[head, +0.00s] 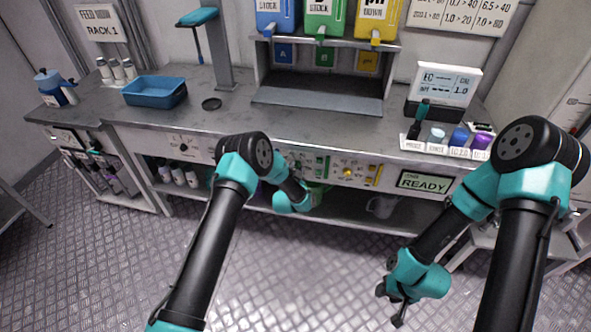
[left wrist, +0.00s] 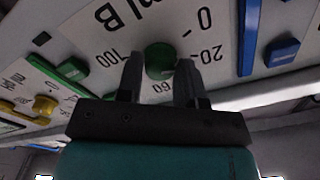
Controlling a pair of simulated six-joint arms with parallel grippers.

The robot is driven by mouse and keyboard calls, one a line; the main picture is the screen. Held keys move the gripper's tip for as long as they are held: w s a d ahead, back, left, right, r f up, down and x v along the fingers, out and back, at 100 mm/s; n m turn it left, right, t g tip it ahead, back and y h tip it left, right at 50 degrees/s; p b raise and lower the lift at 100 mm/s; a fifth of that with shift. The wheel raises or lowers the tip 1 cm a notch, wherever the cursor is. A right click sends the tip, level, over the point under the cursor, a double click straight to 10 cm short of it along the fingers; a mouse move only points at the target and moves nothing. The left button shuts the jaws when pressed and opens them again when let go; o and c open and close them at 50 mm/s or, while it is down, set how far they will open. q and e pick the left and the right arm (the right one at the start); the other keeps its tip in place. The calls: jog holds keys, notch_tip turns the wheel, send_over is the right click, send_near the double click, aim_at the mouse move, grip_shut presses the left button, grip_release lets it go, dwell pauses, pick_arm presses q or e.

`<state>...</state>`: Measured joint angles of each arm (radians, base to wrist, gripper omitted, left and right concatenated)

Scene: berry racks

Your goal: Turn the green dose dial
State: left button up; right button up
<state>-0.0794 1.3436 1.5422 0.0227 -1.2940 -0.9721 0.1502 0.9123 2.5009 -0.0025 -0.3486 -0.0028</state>
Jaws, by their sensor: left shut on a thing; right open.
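The green dose dial (left wrist: 159,62) is on a white panel printed with numbers such as 0, 20, 60 and 100 and the letters "ml B" in the left wrist view. My left gripper (left wrist: 158,75) is closed around the dial, one dark finger on each side. In the head view my left forearm and wrist reach to the bench's front panel (head: 347,170), and I cannot make out the dial there. My right gripper (head: 390,304) is open and empty, hanging low over the floor in front of the bench.
The panel has a READY display (head: 424,182). Blue, green and yellow tanks stand above; a blue tray (head: 155,92) and bottles stand on the bench.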

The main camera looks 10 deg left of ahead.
pick_arm(q)
jog(key=shift+m, duration=0.8)
jog(key=o, duration=0.9)
jog(key=s, duration=1.1)
jog(key=s+a, duration=0.1)
jog(key=s, duration=0.5)
jog(key=shift+s, duration=0.2)
jog(key=shift+a, duration=0.1)
